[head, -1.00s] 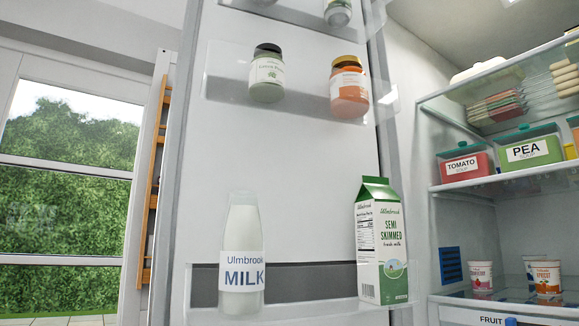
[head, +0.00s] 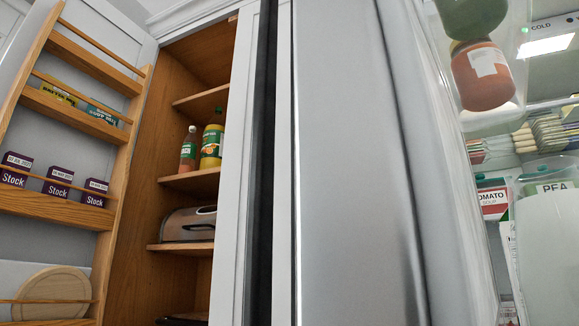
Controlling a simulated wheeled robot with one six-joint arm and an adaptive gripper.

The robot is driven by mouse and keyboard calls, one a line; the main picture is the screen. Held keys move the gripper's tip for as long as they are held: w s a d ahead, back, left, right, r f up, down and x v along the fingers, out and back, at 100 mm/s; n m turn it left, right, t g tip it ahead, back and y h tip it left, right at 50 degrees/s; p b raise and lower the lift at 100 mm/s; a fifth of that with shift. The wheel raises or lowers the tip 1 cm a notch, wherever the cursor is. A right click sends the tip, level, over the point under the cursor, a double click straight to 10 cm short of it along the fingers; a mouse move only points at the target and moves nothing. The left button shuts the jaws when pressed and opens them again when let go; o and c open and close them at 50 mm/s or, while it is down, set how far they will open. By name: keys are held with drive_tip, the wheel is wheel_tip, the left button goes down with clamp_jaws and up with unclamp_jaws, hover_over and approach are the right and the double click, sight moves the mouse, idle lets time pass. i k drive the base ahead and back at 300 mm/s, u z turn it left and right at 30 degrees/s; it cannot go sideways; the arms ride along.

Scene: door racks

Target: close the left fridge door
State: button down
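The left fridge door (head: 350,160) stands open, seen close up and nearly edge-on in the head view. Its brushed silver surface fills the middle of the picture. Its inner side faces right and carries clear racks. An orange jar (head: 483,75) and a green jar (head: 475,15) stand in the upper rack. A milk bottle (head: 548,250) and part of a carton (head: 510,265) show lower right. The fridge interior (head: 550,95) shows behind them. My gripper is not in view, and no contact with the door can be seen.
A wooden larder cupboard (head: 195,130) stands open to the left, with bottles on its shelves. Its rack-fitted door (head: 95,125) swings out at the far left, holding several boxes and a round board. A white cupboard frame (head: 235,160) and dark gap stand beside the fridge door.

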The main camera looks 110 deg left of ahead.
sight(388, 227)
drive_tip(key=k, duration=0.9)
drive_tip(key=u, duration=2.1)
drive_tip(key=k, duration=0.55)
drive_tip(key=z, duration=0.6)
drive_tip(key=k, duration=0.7)
drive_tip(key=u, duration=0.4)
drive_tip(key=i, duration=0.6)
drive_tip(key=u, duration=0.3)
